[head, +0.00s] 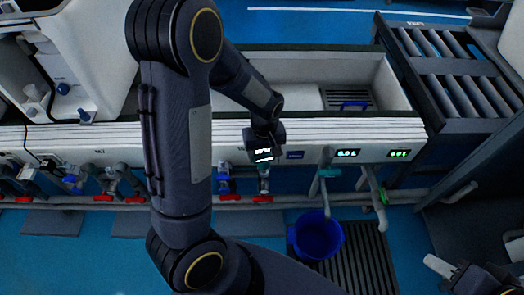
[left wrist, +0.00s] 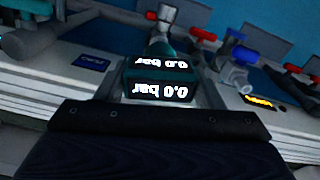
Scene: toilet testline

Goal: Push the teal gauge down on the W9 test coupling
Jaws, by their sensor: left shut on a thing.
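The gauge (left wrist: 160,78) fills the middle of the left wrist view; two lit, upside-down "0.0 bar" readouts show on its dark face, with teal edges around them. In the head view its lit face (head: 263,155) shows at the front edge of the white bench. My left gripper (head: 264,146) is shut on the gauge, above the pipe fittings. The coupling under the gauge is mostly hidden, and I cannot read a W9 mark. A dark part of my right gripper (head: 474,280) shows at the lower right; its jaws are unclear.
Pipes with red valve handles (head: 263,198) run below the bench front. Green displays (head: 347,153) and a blue label (head: 295,155) sit to the right of the gauge. A blue bucket (head: 318,236) stands on the floor. A roller conveyor (head: 450,75) stands at right.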

